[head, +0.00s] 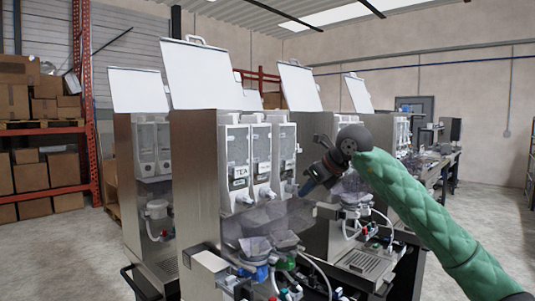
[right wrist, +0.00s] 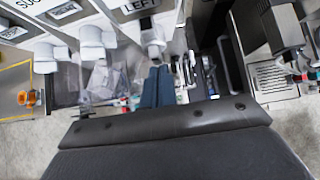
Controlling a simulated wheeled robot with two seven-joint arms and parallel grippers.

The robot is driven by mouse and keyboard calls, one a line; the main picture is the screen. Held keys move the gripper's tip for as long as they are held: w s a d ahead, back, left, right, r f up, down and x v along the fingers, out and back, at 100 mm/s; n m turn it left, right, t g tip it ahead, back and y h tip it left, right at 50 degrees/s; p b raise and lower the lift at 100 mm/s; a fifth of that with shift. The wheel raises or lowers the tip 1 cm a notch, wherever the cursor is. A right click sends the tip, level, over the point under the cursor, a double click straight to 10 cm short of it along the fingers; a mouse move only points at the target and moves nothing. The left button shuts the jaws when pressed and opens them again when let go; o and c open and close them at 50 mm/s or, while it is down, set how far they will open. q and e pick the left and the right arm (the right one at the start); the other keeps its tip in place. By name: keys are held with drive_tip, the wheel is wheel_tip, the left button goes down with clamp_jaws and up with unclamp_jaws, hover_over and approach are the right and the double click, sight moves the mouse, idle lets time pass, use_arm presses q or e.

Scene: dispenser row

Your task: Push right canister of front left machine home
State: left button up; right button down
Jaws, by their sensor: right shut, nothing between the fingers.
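The nearest machine (head: 195,190) is a tall steel dispenser with its lid raised. It holds three pale canisters side by side: left (head: 237,160), middle (head: 262,155) and right (head: 286,148). I cannot tell how far the right canister sits in. My right gripper (head: 304,188) is shut and empty, just beside the lower end of the right canister. In the right wrist view its blue-grey fingers (right wrist: 157,88) are together, close to the white spout (right wrist: 152,42) under a canister labelled "LEFT" (right wrist: 140,6). Whether they touch is unclear. My left gripper is not in view.
Clear bags and dark funnels (head: 268,240) with hoses and coloured fittings sit below the canisters. Another machine (head: 320,235) stands behind to the right, and one (head: 140,200) to the left. A red rack with boxes (head: 40,150) stands far left.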

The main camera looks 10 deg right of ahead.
drive_tip(key=shift+w+a, duration=0.6)
drive_tip(key=shift+w, duration=0.2)
drive_tip(key=shift+a, duration=0.1)
